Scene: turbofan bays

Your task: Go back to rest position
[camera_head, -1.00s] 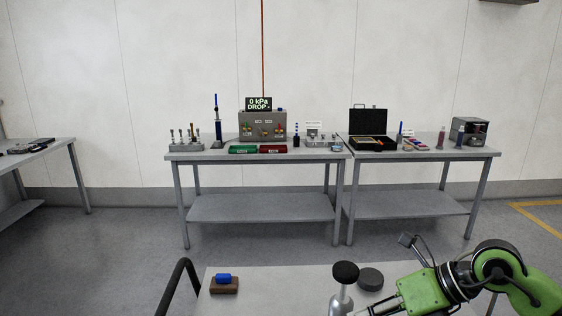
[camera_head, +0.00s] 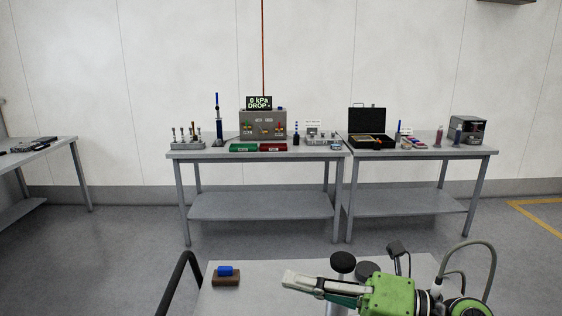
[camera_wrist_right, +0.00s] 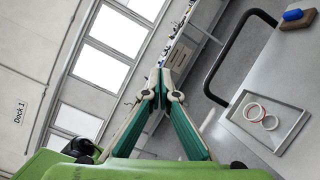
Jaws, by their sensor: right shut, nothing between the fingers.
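My right gripper (camera_head: 290,280) is shut and empty. It hangs above the near cart top, pointing left in the head view. In the right wrist view its two fingers meet at the tips (camera_wrist_right: 161,66) with nothing between them. The green arm comes in from the lower right. My left gripper is in neither view.
The near cart top (camera_head: 260,303) carries a blue piece on a brown block (camera_head: 226,277), black round-topped items (camera_head: 343,262) and a tray (camera_wrist_right: 266,121) with rings. A black handle (camera_head: 178,283) rises at its left. Two workbenches (camera_head: 262,206) with equipment stand across open floor.

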